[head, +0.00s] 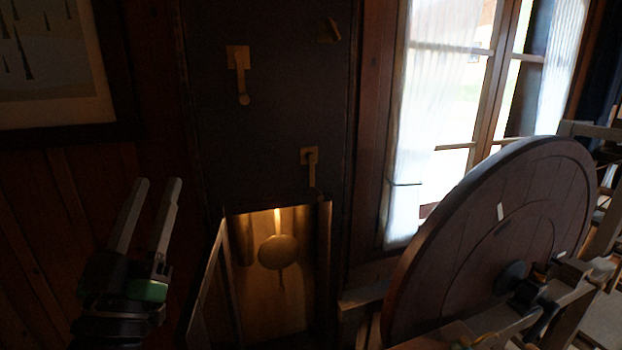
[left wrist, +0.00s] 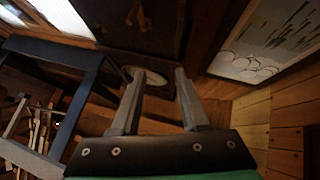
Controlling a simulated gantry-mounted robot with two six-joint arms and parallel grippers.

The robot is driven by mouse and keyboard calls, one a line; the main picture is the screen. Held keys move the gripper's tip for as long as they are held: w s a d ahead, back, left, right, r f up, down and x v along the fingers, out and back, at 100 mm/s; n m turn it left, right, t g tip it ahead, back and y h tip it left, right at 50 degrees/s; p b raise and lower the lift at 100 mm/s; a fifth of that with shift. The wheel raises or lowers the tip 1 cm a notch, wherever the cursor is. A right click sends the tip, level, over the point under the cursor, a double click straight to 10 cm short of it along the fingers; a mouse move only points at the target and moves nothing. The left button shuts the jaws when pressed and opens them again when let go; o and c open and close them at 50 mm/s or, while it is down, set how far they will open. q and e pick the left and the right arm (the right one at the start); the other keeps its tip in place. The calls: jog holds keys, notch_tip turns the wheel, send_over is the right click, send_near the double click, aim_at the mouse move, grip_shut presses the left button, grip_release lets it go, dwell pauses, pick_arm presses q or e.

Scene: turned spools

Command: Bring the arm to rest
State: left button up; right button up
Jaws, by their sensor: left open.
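My left gripper (head: 157,183) is at the lower left of the head view. Its two grey fingers point up and stand apart, with nothing between them. In the left wrist view the gripper (left wrist: 158,72) also shows open and empty, its fingers reaching toward a dark panel. A pale round shape (left wrist: 152,76) shows beyond the fingers there; I cannot tell what it is. My right gripper is in neither view.
A tall dark cabinet (head: 268,110) has an open lower compartment with a lit pendulum disc (head: 279,251). Its narrow door (head: 206,285) swings out near my left gripper. A large wooden wheel (head: 470,235) stands at right. A framed picture (head: 60,60) hangs at left.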

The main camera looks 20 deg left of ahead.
pick_arm(q)
jog(key=d+r+m+h, duration=0.35)
jog(key=d+h, duration=0.45)
jog(key=d, duration=0.3)
jog(key=s+d+f+m+t+h+b, duration=0.25)
jog(key=s+f+b, duration=0.5)
jog(key=b, duration=0.45)
notch_tip(320, 180, up, 27)
jog(key=n+p, duration=0.1)
jog(key=p, duration=2.6)
jog(key=shift+s+t, duration=0.25)
jog(key=shift+t, duration=0.1)
